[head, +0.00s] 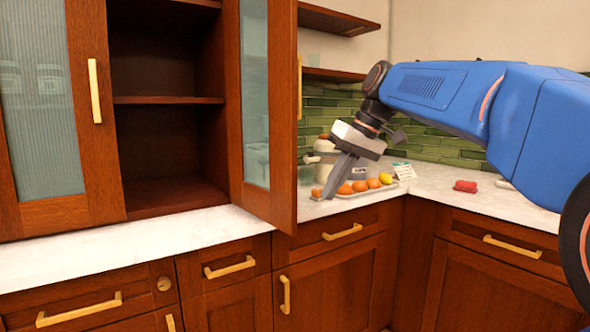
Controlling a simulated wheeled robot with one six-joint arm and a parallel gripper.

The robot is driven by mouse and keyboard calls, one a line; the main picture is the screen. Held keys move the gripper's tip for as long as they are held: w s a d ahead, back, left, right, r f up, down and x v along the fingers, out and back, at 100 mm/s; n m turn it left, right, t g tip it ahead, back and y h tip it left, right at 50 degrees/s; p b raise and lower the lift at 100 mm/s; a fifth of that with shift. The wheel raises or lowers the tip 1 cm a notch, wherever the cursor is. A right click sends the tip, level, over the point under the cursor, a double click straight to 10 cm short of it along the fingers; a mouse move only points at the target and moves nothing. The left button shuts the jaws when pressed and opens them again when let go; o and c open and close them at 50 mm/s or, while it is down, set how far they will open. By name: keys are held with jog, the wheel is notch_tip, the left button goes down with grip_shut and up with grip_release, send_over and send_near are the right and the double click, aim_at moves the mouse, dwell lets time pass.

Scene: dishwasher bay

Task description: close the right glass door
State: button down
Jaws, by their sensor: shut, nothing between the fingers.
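The right glass door (255,100) stands open, swung out from the upper cabinet toward me. It has a red-brown wood frame and a ribbed glass pane. Its brass handle (299,88) shows at the free edge, on the right. The cabinet opening (165,120) to its left is uncovered and shows empty shelves. My gripper (326,193) is shut and empty, pointing down and left. It is to the right of the door's lower part, above the counter. A small gap seems to lie between the fingertips and the door, but I cannot tell the depth.
The left glass door (40,110) is shut. A tray (399,184) of orange and yellow fruit lies beneath my gripper, with a pale canister (326,158) behind. A red object (465,186) lies on the counter (130,240). Open wall shelves (335,20) are right of the door.

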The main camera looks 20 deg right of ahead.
aim_at(294, 168)
jog(key=w+d+r+n+g+y, duration=0.1)
jog(key=w+d+r+n+y, duration=0.2)
jog(key=w+r, duration=0.8)
jog(key=shift+s+a+r+x, duration=0.15)
jog(key=shift+s+a+x, duration=0.1)
jog(key=shift+x, duration=1.8)
jog(key=shift+s+a+r+x, duration=0.15)
jog(key=shift+s+a+x, duration=0.1)
jog(key=shift+x, duration=1.75)
jog(key=shift+s+a+r+x, duration=0.2)
jog(key=shift+a+x, duration=0.05)
jog(key=shift+x, duration=1.8)
